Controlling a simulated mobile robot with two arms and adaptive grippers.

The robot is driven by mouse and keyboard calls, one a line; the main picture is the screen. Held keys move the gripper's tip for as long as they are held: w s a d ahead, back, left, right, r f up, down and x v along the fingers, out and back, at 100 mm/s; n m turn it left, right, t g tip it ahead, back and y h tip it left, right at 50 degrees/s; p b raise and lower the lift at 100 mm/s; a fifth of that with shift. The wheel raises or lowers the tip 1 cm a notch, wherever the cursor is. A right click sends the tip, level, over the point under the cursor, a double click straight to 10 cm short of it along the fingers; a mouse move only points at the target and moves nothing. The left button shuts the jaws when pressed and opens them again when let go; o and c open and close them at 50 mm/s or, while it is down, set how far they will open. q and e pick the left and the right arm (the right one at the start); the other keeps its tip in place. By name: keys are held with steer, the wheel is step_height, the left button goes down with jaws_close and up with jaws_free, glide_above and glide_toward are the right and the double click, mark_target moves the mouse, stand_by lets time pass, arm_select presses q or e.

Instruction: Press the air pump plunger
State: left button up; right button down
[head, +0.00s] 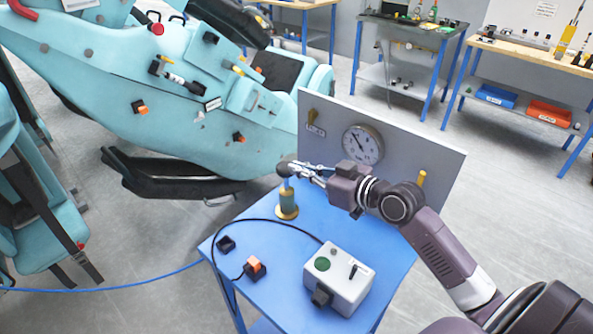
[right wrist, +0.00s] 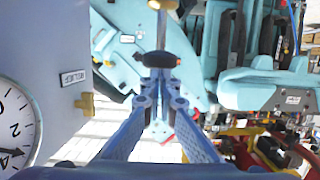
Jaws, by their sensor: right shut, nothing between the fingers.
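My left gripper is not in view.
A grey panel with a round gauge (head: 363,145) stands behind my right arm. A white control box (head: 338,278) and an orange switch (head: 255,266) are at the table's front. A turquoise coaster car (head: 190,110) stands behind left. Workbenches line the back.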

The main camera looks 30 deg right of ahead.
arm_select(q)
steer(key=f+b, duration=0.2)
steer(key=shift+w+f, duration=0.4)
arm_select(e)
steer(key=v, duration=0.7)
steer(key=shift+s, duration=0.4)
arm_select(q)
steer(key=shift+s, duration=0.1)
arm_select(e)
steer(key=shift+d, duration=0.15)
stand_by(0.5)
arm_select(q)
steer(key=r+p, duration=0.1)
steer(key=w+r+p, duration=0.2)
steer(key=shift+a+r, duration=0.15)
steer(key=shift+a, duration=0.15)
arm_select(e)
step_height(320, 180, up, 5)
steer(key=shift+w+d+r, duration=0.1)
steer(key=shift+w+r, duration=0.05)
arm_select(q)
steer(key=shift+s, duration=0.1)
